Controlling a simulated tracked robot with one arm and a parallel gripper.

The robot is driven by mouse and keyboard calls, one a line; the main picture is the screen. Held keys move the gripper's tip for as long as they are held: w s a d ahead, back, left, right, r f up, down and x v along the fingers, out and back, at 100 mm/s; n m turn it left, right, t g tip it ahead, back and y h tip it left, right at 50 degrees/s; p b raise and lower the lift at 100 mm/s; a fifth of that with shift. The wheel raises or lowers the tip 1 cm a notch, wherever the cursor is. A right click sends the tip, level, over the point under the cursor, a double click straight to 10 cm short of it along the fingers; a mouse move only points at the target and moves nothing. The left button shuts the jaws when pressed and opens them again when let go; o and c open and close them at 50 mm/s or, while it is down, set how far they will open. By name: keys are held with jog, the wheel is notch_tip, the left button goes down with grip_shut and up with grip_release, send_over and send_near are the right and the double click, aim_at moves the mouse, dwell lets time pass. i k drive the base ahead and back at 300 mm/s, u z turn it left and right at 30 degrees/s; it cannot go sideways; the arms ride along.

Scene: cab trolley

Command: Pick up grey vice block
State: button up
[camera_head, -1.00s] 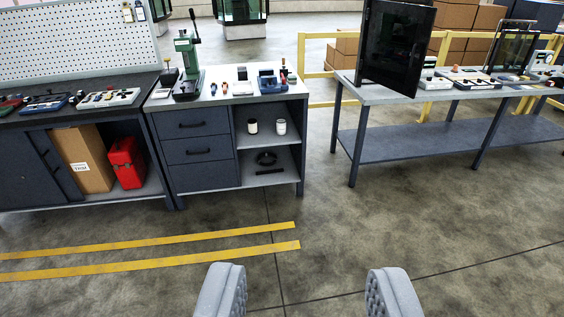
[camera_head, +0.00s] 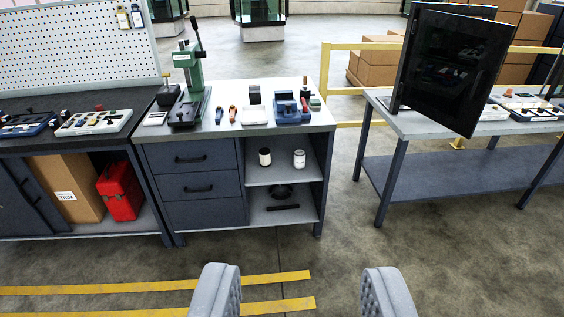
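A blue vice (camera_head: 287,109) stands on the light top of the drawer cabinet (camera_head: 232,130), toward its right end. A small grey-and-dark block-like thing (camera_head: 254,98) sits just left of it. It is too small to tell whether this is the grey vice block or whether that block is in or beside the vice. My gripper (camera_head: 298,292) shows at the bottom of the view, its two grey padded fingers wide apart with only floor between them. It is well short of the cabinet.
A dark upright panel (camera_head: 455,70) stands on the right table (camera_head: 420,124). The floor ahead, with yellow stripes (camera_head: 150,287), is clear.

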aim_at(255, 87)
jog(key=u, duration=0.1)
jog(key=i, duration=2)
jog(key=u, duration=0.15)
